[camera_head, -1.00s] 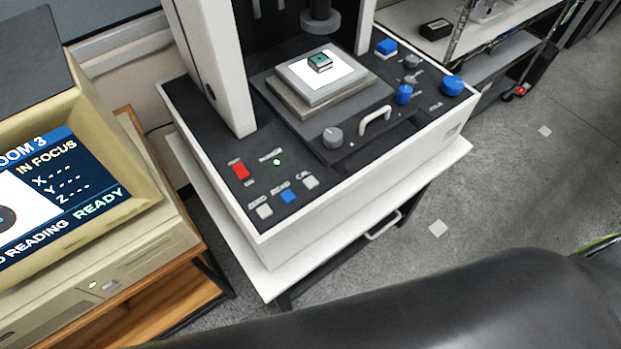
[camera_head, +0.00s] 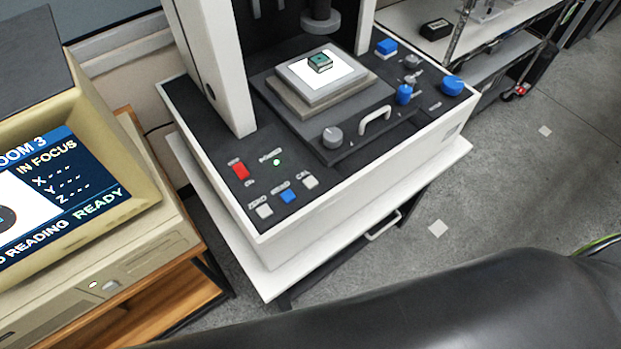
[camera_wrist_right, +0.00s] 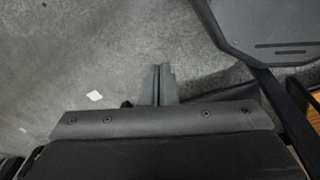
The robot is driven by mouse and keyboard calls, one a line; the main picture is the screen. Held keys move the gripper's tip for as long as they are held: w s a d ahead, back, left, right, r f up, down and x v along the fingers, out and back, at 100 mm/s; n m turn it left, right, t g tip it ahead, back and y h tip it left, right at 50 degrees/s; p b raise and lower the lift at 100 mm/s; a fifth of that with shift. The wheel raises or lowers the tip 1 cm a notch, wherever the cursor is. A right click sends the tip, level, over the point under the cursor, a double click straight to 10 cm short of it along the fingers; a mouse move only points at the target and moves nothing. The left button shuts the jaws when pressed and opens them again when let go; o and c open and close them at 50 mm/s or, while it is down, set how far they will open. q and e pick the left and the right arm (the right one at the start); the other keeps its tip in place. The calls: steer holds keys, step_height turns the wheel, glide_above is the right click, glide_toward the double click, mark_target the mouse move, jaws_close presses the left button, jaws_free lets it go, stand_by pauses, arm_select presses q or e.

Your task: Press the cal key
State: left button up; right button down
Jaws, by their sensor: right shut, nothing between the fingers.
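The cal key (camera_head: 310,182) is a small pale key at the front left of the measuring machine's dark panel (camera_head: 222,140), under the label CAL. It stands to the right of the blue read key (camera_head: 288,196) and the pale zero key (camera_head: 265,211). No finger touches it. My right gripper (camera_wrist_right: 158,72) shows in the right wrist view with its fingers together over bare grey floor, and neither the key nor the machine is visible there. My left gripper is in neither view.
A red switch (camera_head: 241,171) sits behind the keys. A small green-topped part (camera_head: 320,63) rests on the lit stage (camera_head: 345,70). A monitor (camera_head: 75,190) reading READY stands at left. A chair-like black object (camera_wrist_right: 270,35) is at upper right in the wrist view.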

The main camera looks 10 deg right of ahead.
steer(key=shift+d, duration=0.1)
stand_by(0.6)
steer(key=w+a+r+m+t+y+p, duration=0.1)
steer(key=w+a+r+m+p, duration=0.25)
steer(key=w+r, duration=0.85)
steer(key=w+a+r+m+t+y+p, duration=0.1)
steer(key=w+a+r+m+p, duration=0.2)
steer(key=w+r, duration=0.85)
steer(key=w+a+r+m+y+p, duration=0.2)
steer(key=w+a+r, duration=0.2)
steer(key=r, duration=0.7)
steer(key=w+a+r+m+y+p, duration=0.2)
steer(key=w+a+r, duration=0.2)
steer(key=r, duration=0.7)
steer(key=w+a+r+m+y+p, duration=0.2)
steer(key=w+a+r, duration=0.3)
steer(key=r, duration=0.6)
steer(key=shift+w+r+m+t+y+p, duration=0.25)
steer(key=shift+m+t+y+p, duration=0.15)
steer(key=shift+m+y, duration=0.2)
steer(key=shift+f, duration=0.2)
